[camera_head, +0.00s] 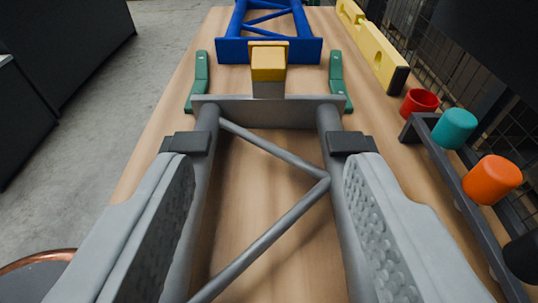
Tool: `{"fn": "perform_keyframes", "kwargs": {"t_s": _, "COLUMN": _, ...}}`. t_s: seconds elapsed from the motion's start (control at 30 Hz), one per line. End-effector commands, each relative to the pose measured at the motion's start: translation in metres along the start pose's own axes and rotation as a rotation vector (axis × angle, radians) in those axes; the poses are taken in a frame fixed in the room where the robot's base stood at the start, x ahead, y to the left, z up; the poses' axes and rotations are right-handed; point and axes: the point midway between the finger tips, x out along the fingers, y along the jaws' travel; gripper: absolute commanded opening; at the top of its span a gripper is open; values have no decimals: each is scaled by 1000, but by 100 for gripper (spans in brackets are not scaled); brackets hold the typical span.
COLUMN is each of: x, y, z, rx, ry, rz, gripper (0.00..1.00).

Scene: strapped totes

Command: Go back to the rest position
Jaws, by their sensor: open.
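My gripper (268,200) is in the foreground, with its two grey fingers spread wide apart. The grey tubular frame (268,215) lies below and between the fingers, with its side tubes running close by them. Whether the fingers touch the frame I cannot tell. A flat grey end plate (285,113) closes the frame's far end. A yellow-topped block (268,63) stands just beyond that plate.
A blue frame (268,50) lies farther along the wooden table (150,140). Green brackets (198,80) flank the block. On the right are a yellow level (372,45), a red cup (419,102), a teal cylinder (455,128) and an orange cylinder (492,179) along a dark rail. Grey floor shows left.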

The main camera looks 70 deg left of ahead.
Motion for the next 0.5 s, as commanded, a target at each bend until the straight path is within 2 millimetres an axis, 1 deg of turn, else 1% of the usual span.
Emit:
{"fn": "perform_keyframes", "kwargs": {"t_s": 0.17, "x": 6, "y": -6, "z": 0, "rx": 31, "ry": -46, "rz": 7, "gripper": 51}}
{"fn": "perform_keyframes", "kwargs": {"t_s": 0.37, "x": 27, "y": -31, "z": 8, "rx": 170, "ry": -255, "rz": 80, "gripper": 51}}
{"fn": "perform_keyframes", "kwargs": {"t_s": 0.5, "x": 34, "y": -49, "z": 13, "rx": 267, "ry": -413, "rz": 204, "gripper": 51}}
